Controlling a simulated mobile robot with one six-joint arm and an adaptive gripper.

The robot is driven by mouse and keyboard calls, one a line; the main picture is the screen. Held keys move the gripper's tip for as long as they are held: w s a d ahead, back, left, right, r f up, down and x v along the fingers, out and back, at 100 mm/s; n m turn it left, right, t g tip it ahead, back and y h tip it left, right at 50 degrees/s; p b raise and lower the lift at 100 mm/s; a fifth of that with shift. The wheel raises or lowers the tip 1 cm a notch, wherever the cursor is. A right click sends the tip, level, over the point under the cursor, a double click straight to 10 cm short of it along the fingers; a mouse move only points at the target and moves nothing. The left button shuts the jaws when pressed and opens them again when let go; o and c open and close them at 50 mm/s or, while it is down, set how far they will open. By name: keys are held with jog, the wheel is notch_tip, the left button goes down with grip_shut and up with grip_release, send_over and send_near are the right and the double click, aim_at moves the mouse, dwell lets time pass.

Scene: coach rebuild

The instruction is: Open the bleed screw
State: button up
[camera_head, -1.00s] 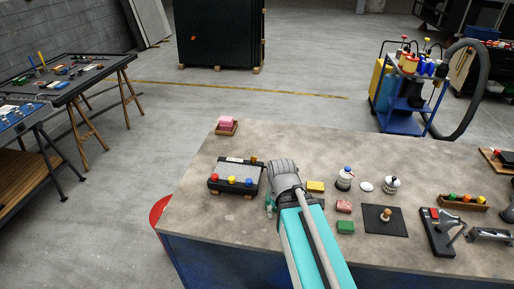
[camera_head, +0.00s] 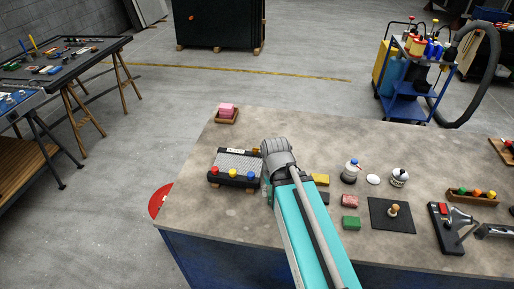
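A dark box-like unit with a pale top and a small white label (camera_head: 238,163) sits on the left part of the workbench. Along its front edge are a red, a blue and a yellow knob (camera_head: 233,173). A small brown piece shows at its back right corner, beside my wrist. The bleed screw cannot be told apart at this size. My arm reaches in from the bottom, and its grey wrist (camera_head: 279,152) is at the unit's right end. My gripper's fingers are hidden behind the wrist and arm, so whether they touch anything cannot be told.
The bench (camera_head: 200,212) has bare room at its left and back. A pink block on a tray (camera_head: 227,115) stands behind the unit. Yellow, red and green blocks (camera_head: 351,223), a bottle (camera_head: 350,171), and a dark mat (camera_head: 382,226) lie right of my arm.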

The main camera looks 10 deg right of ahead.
jog(key=shift+o, duration=0.6)
notch_tip(320, 180, up, 11)
jog(key=m+p, duration=1.1)
send_over(256, 150)
jog(key=shift+w+a+f, duration=0.1)
jog(key=shift+w+f, duration=0.1)
jog(key=shift+f+b, duration=0.2)
jog(key=shift+b, duration=0.15)
notch_tip(256, 150, down, 14)
jog(key=b, duration=1.3)
jog(key=shift+r, duration=0.25)
